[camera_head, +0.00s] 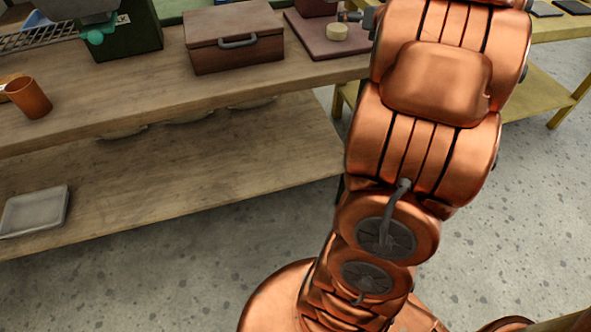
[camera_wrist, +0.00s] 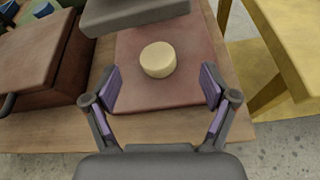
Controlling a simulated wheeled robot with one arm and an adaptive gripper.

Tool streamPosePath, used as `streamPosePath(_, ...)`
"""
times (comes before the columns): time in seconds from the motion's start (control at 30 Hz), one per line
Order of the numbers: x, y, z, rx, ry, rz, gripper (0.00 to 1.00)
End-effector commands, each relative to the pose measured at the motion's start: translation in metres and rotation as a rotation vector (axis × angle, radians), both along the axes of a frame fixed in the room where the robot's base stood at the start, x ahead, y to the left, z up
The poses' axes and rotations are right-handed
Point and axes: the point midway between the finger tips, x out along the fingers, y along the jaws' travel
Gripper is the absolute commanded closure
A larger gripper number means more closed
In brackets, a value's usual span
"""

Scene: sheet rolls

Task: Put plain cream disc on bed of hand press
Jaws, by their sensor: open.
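The plain cream disc (camera_wrist: 158,59) sits flat on a reddish-brown board (camera_wrist: 150,97), which looks like the base of the hand press. The disc (camera_head: 337,32) and board (camera_head: 312,44) also show at the top of the head view. A grey block (camera_wrist: 130,12), seemingly part of the press, is just behind the disc in the wrist view. My gripper (camera_wrist: 161,86) is open and empty. Its two pads stand wide on either side, with the disc ahead between them and touching neither. In the head view my arm hides much of that area.
A brown case (camera_head: 233,40) with a grey handle stands left of the board. A dark green box (camera_head: 128,30) and an orange cup (camera_head: 28,98) are farther left on the wooden bench. A yellow table (camera_wrist: 285,35) stands to the right, across a gap.

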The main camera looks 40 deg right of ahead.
Motion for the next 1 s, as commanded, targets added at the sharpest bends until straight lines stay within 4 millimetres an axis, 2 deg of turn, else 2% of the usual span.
streamPosePath(0.07, 0.010, 0.009, 0.009, 0.102, -0.034, -0.116, 0.15)
streamPosePath(0.23, 0.011, 0.024, 0.009, 0.341, -0.102, -0.370, 0.15)
streamPosePath(0.37, 0.004, 0.044, 0.004, 0.535, -0.155, -0.564, 0.15)
streamPosePath(0.47, -0.008, 0.068, -0.009, 0.703, -0.188, -0.734, 0.15)
streamPosePath(0.67, -0.048, 0.135, -0.048, 1.037, -0.224, -1.099, 0.15)
streamPosePath(0.77, -0.075, 0.178, -0.070, 1.181, -0.220, -1.296, 0.15)
streamPosePath(0.87, -0.110, 0.227, -0.094, 1.294, -0.194, -1.509, 0.15)
streamPosePath(1.0, -0.166, 0.299, -0.119, 1.387, -0.139, -1.818, 0.15)
